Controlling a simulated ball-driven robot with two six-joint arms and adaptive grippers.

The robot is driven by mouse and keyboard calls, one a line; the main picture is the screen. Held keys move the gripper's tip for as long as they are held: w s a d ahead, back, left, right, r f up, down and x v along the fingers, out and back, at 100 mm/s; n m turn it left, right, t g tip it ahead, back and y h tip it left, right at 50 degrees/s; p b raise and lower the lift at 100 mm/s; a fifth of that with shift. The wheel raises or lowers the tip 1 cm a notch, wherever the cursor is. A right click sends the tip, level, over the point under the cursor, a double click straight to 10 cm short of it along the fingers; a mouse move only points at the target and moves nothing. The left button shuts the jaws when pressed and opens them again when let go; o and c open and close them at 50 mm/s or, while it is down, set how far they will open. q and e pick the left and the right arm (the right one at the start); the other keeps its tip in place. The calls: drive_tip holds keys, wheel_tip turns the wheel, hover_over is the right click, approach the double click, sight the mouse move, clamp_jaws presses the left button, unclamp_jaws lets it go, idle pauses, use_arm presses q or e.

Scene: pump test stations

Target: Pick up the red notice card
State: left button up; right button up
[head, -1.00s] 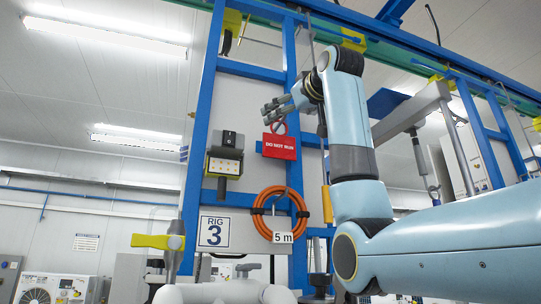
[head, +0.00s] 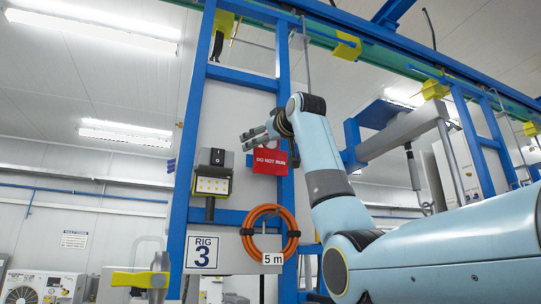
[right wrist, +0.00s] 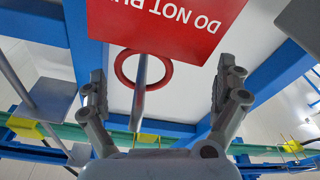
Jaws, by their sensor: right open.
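The red notice card (head: 270,162) reads "DO NOT RUN" and hangs upright against the rig frame in the head view. In the right wrist view the card (right wrist: 175,25) appears upside down. Its red ring (right wrist: 168,75) loops around a grey rod (right wrist: 139,95). My right gripper (head: 253,139) is at the top of the card in the head view. In the right wrist view its fingers (right wrist: 162,78) are open and spread either side of the ring, with clear gaps to it. My left gripper is not in view.
An orange hose coil (head: 246,238) with a "5 m" tag hangs below. The RIG 3 sign (head: 202,252) is lower left. Blue frame posts (head: 283,95) stand close behind the gripper.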

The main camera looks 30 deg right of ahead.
drive_tip(key=shift+s, duration=0.1)
drive_tip(key=c, duration=1.4)
